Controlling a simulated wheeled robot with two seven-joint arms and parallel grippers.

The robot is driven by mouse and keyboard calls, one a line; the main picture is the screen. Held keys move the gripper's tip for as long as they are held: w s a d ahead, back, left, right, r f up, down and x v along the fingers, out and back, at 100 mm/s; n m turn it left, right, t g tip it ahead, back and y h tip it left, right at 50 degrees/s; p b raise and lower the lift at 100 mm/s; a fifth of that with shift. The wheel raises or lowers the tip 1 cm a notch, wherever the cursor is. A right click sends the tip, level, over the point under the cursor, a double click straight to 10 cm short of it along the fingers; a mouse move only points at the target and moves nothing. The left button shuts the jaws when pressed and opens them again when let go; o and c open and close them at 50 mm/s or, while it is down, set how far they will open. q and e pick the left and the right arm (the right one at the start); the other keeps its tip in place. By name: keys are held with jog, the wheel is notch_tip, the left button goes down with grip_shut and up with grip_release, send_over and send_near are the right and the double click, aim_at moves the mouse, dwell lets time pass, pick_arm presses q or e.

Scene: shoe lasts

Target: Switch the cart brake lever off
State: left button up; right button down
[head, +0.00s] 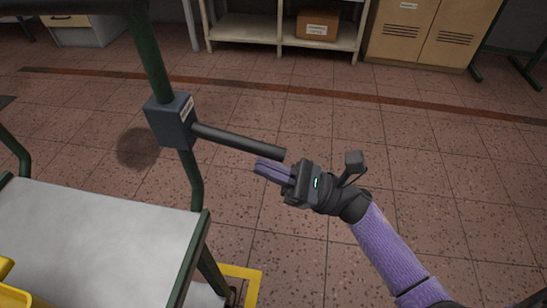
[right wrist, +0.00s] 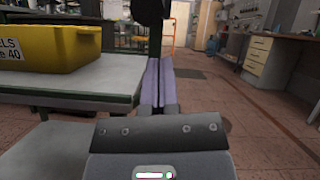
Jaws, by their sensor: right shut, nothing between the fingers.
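The cart's brake lever (head: 238,140) is a dark bar sticking out to the right from a grey box (head: 170,122) on the cart's green post. It slopes slightly down toward its free end in the head view. My right gripper (head: 258,166) has its purple fingers shut and empty, just below the lever near its free end in the picture. I cannot tell whether they touch. In the right wrist view the shut fingers (right wrist: 158,64) point ahead, with a dark shape, probably the lever's end, above their tips. My left gripper is not in view.
The cart's pale shelf (head: 90,235) fills the lower left. A yellow bin (right wrist: 50,48) stands on the cart. A shelf unit with a cardboard box (head: 317,25) and tan lockers (head: 425,32) stand at the back. The tiled floor right of the cart is clear.

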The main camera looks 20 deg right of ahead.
aim_at(278, 155)
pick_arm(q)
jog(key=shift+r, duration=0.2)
pick_arm(e)
jog(key=shift+s+d+r, duration=0.1)
jog(key=shift+s+r, duration=0.1)
jog(key=shift+r, duration=0.45)
jog(key=shift+s+d+r, duration=0.1)
jog(key=shift+s+r, duration=0.1)
jog(key=shift+r, duration=0.4)
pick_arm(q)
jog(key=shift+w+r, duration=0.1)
pick_arm(e)
jog(key=shift+r, duration=0.1)
